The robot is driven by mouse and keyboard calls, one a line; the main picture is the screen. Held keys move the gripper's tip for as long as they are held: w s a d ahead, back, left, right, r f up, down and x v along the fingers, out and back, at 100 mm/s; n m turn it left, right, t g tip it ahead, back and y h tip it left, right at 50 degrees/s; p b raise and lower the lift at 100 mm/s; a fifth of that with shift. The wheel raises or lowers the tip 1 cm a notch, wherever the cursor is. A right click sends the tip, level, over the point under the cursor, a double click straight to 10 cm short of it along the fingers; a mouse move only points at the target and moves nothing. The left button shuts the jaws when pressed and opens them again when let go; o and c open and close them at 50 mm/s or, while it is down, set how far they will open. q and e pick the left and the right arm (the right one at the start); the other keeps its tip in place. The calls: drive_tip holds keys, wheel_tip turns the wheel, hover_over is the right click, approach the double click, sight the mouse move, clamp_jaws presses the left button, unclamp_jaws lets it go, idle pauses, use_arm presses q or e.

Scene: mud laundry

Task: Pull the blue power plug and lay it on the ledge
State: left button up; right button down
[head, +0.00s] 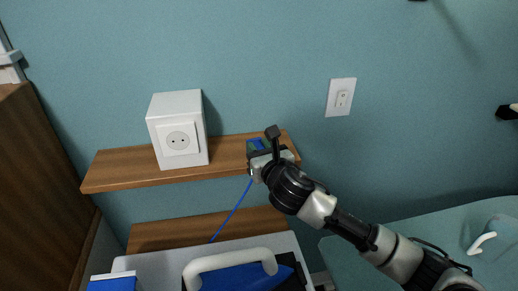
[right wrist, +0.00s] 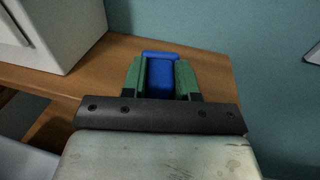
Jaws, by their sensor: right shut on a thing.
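The blue power plug (right wrist: 160,75) is between the green fingers of my right gripper (right wrist: 160,80), which is shut on it. In the head view, my right gripper (head: 258,150) is at the right end of the wooden ledge (head: 225,150), with a bit of the blue plug (head: 256,143) showing. A blue cord (head: 232,212) hangs from there down to the left. Whether the plug touches the ledge I cannot tell. The white socket box (head: 178,130) stands on the ledge to the left, its two-hole outlet (head: 179,140) empty. My left gripper is not in view.
Below the ledge are a second wooden board (head: 165,232) and a white container with a handle (head: 230,260). A dark wooden panel (head: 40,170) stands at the left.

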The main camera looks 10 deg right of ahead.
drive_tip(key=c, duration=0.8)
unclamp_jaws()
drive_tip(key=b+v, duration=0.2)
drive_tip(key=v, duration=0.8)
drive_tip(key=shift+s, duration=0.4)
